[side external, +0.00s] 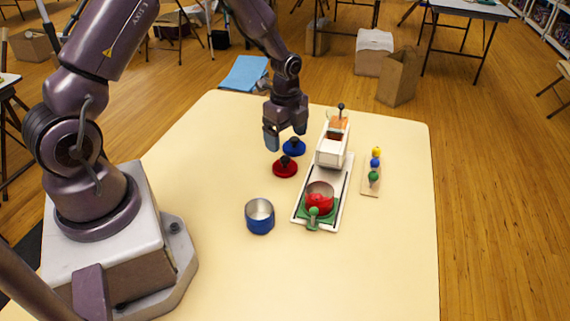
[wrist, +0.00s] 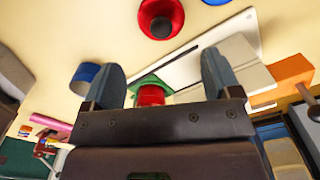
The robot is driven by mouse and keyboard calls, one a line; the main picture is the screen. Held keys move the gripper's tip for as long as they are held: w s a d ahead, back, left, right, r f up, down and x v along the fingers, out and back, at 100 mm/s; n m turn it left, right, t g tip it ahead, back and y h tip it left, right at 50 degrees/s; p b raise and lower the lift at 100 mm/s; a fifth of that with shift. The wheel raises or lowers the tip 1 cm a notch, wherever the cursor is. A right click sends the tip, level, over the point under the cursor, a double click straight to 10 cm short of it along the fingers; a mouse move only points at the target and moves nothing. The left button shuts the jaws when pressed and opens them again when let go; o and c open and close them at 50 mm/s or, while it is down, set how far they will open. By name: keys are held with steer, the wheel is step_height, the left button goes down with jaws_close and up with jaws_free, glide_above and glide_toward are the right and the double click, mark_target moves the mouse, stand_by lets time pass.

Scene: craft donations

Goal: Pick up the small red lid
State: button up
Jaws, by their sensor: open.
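The small red lid (side external: 279,171) lies flat on the cream table with a dark knob on top. It also shows at the top of the wrist view (wrist: 178,10). A blue lid (side external: 299,151) with a dark knob lies just behind it, and only its edge shows in the wrist view (wrist: 216,1). My gripper (side external: 286,138) is open and empty, above the table near the two lids. In the wrist view, my gripper's fingers (wrist: 163,75) are spread wide with nothing between them, and the red lid appears beyond the tips.
A blue cup (side external: 259,222) stands in front of the lids. To the right, a white tray (side external: 341,199) carries a white box (side external: 331,154) and a red pot (side external: 319,205) on a green base. A wooden strip with coloured balls (side external: 371,187) lies further right.

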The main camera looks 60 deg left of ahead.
mark_target(286, 158)
step_height(286, 158, down, 9)
steer(key=shift+w+a+r, duration=0.1)
steer(key=shift+a, duration=0.05)
steer(key=c, duration=0.7)
